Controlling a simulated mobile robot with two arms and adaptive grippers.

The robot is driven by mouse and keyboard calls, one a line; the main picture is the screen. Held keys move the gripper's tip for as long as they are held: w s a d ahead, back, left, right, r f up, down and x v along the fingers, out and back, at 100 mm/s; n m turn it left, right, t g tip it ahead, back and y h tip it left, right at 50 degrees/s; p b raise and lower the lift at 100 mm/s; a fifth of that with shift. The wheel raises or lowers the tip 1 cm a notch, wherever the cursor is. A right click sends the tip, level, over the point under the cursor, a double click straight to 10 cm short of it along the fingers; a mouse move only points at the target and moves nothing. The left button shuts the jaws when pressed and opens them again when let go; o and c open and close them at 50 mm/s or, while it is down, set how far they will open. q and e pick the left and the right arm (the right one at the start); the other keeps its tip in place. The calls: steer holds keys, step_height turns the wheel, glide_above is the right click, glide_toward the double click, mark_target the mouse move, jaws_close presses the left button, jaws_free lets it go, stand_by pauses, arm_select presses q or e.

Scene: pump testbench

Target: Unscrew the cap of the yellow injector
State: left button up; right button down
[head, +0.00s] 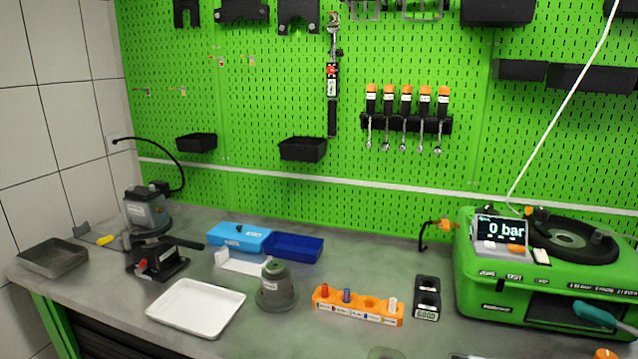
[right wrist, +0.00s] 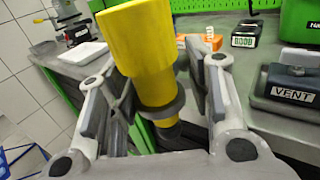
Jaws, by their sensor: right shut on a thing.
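The yellow injector (right wrist: 142,45) fills the middle of the right wrist view. It is a thick yellow cylinder, tilted, with a grey ring (right wrist: 163,106) around its lower part and a dark lower end. My right gripper (right wrist: 162,75) is shut on it, one finger on each side. I cannot tell the cap from the body here. The injector is held off the bench, near its front edge. Neither my grippers nor the injector shows in the head view, and my left gripper is in neither view.
On the bench (head: 215,350) stand a white tray (head: 195,307), a grey round fixture (head: 276,285), an orange holder (head: 358,305), a black counter (head: 427,298) and a green tester (head: 480,292). A box marked VENT (right wrist: 292,92) lies right of my right gripper.

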steer(key=s+d+f+m+h, duration=0.3)
steer(key=d+f+h, duration=0.1)
steer(key=h, duration=0.1)
steer(key=shift+s+d+t, duration=0.15)
steer(key=shift+d+t, duration=0.1)
steer(key=shift+t, duration=0.15)
steer(key=shift+f, duration=0.1)
stand_by(0.4)
